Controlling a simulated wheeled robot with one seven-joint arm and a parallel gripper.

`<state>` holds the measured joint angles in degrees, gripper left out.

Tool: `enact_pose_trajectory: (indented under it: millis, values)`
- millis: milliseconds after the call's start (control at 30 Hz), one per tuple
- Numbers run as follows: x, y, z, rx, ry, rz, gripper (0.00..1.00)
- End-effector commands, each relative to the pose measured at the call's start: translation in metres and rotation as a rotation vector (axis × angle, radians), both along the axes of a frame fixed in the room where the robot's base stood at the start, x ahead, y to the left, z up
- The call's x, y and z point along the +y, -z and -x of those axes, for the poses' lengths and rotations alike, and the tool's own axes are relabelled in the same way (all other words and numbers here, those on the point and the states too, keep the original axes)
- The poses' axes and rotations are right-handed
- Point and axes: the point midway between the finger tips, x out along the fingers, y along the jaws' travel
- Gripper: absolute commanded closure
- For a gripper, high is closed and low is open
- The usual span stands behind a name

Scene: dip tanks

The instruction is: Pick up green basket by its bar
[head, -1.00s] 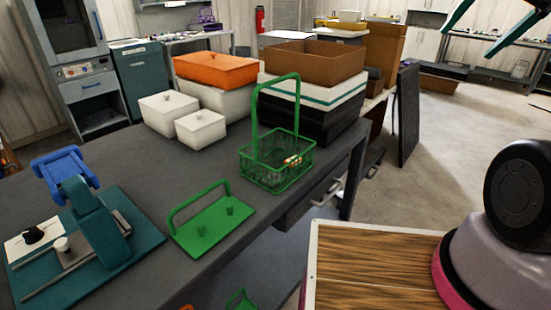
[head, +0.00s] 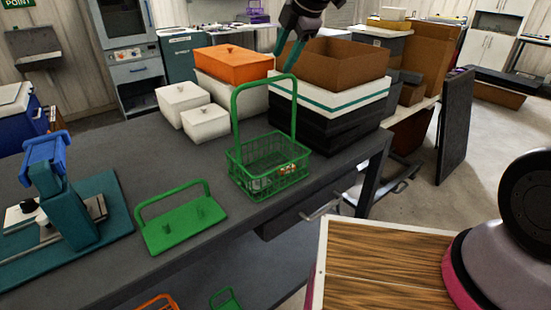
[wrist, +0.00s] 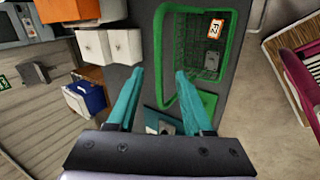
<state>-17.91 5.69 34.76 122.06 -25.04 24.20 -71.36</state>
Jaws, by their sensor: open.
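The green basket (head: 262,182) is a wire basket standing upright on the grey bench, with a tall hoop handle. Its top bar (head: 263,82) is the highest part. In the wrist view the basket (wrist: 233,60) is upper right of centre, with an orange-and-white tag inside. My gripper (head: 284,64) is open and empty, near the bar's right end in the head view. In the wrist view its teal fingertips (wrist: 159,73) lie on either side of the green bar (wrist: 157,50). I cannot tell how far above the bar they are.
A green plate with pegs and a hoop (head: 185,229) lies left of the basket. White lidded boxes (head: 205,122), an orange box (head: 232,65) and a brown open box (head: 345,65) stand behind. A blue-and-teal fixture (head: 60,200) is at left. A wood-topped surface (head: 375,265) is at front right.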

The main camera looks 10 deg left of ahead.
Motion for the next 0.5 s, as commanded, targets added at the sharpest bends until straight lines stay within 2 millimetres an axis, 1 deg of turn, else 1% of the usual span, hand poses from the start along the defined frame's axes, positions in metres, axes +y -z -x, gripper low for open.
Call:
enact_pose_trajectory:
  millis: [33, 100, 167, 400, 500]
  values:
    - [0.012, 0.004, 0.005, -0.009, -0.057, 0.007, 0.49]
    - [0.022, 0.007, 0.008, -0.019, -0.104, 0.012, 0.49]
    - [0.026, 0.011, 0.008, -0.023, -0.120, 0.014, 0.49]
    - [0.040, 0.040, -0.003, -0.023, -0.121, 0.015, 0.49]
    - [0.044, 0.048, -0.008, -0.023, -0.118, 0.016, 0.49]
